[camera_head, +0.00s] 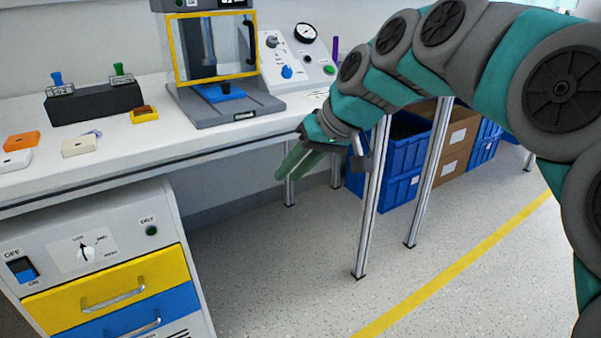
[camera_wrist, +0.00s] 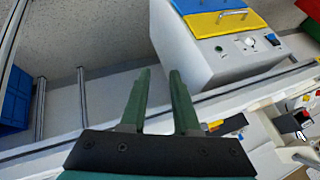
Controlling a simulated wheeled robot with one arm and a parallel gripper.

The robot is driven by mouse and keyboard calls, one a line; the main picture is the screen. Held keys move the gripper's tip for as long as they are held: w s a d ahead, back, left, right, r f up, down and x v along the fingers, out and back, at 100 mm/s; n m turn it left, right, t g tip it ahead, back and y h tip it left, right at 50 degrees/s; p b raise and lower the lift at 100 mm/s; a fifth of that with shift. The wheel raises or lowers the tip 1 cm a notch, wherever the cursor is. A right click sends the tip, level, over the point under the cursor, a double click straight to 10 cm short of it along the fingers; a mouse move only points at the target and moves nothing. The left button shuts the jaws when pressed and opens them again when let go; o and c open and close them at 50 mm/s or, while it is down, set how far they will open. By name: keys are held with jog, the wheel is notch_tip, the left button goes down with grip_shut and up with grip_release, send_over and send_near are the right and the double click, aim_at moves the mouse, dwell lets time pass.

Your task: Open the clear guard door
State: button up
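The clear guard door (camera_head: 195,45) is a see-through pane in a yellow frame on the front of a small grey machine (camera_head: 225,108) on the bench. It looks closed, with a dark handle (camera_head: 250,42) on its right side. Behind it stands a dark column, with a blue block below. My gripper (camera_head: 285,165) is in front of the bench edge, below and to the right of the door, apart from it. In the wrist view my gripper (camera_wrist: 160,78) has two green fingers with a clear gap and nothing between them. I cannot make out the door in that view.
A control panel (camera_head: 290,60) with a gauge and knobs stands right of the machine. A black block (camera_head: 95,103) with green and blue handles is at left. A drawer cabinet (camera_head: 110,250) stands under the bench. Blue bins (camera_head: 400,188) are behind the bench legs.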

jog(key=shift+s+d+f, duration=0.5)
jog(key=shift+s, duration=0.1)
